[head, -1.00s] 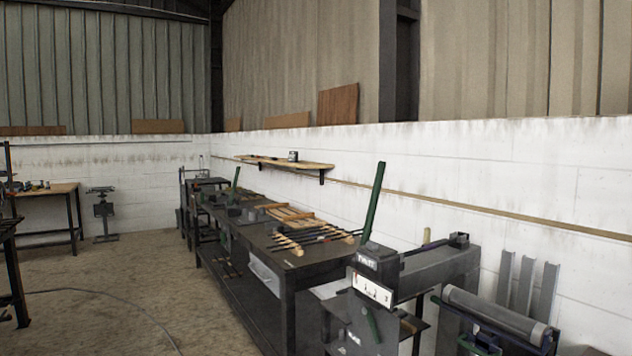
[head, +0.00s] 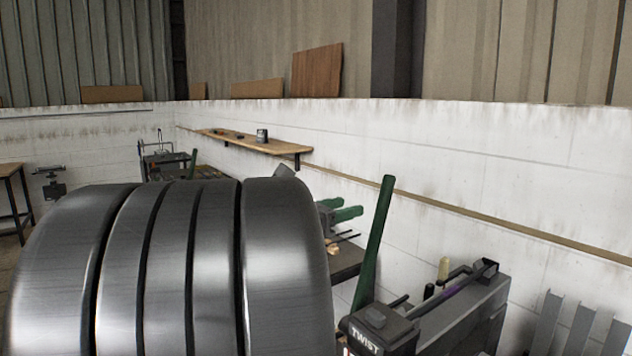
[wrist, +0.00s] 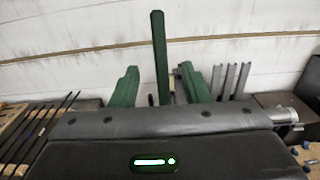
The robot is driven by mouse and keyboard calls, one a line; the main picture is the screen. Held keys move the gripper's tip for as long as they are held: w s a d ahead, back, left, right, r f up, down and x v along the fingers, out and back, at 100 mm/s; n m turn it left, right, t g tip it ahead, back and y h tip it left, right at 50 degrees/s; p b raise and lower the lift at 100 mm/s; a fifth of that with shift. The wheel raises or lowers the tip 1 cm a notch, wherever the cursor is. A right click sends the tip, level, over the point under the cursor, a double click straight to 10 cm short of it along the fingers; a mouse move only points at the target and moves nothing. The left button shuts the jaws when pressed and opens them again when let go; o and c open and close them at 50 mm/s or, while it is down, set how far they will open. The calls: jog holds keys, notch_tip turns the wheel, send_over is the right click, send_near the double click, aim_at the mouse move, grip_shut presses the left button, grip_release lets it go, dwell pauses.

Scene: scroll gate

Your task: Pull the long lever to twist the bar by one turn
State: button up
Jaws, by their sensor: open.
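The long green lever (head: 374,245) rises from the grey machine marked TWIST (head: 375,330), leaning slightly right at its top. In the wrist view the lever (wrist: 160,55) stands upright between the two green fingers in the picture. My gripper (head: 352,208) is open, its green fingers pointing right toward the lever. In the head view a gap shows between fingertips and lever, so they look apart. A thin purple-grey bar (head: 456,291) shows along the machine's top. The lever's foot is partly hidden in the wrist view.
My large grey arm blocks much of the workbench in the head view. A wooden shelf (head: 250,142) runs along the white wall. Grey metal profiles (head: 580,325) lean at the right. In the wrist view, dark rods (wrist: 35,125) lie on the left.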

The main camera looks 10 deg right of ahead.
aim_at(381, 195)
jog(key=x, duration=0.4)
jog(key=p+x, duration=0.1)
jog(key=x, duration=0.4)
jog(key=p+x, duration=0.1)
jog(key=x, duration=0.3)
jog(key=shift+w+d+r, duration=0.25)
jog(key=shift+r, duration=0.05)
jog(key=shift+c, duration=0.4)
grip_shut()
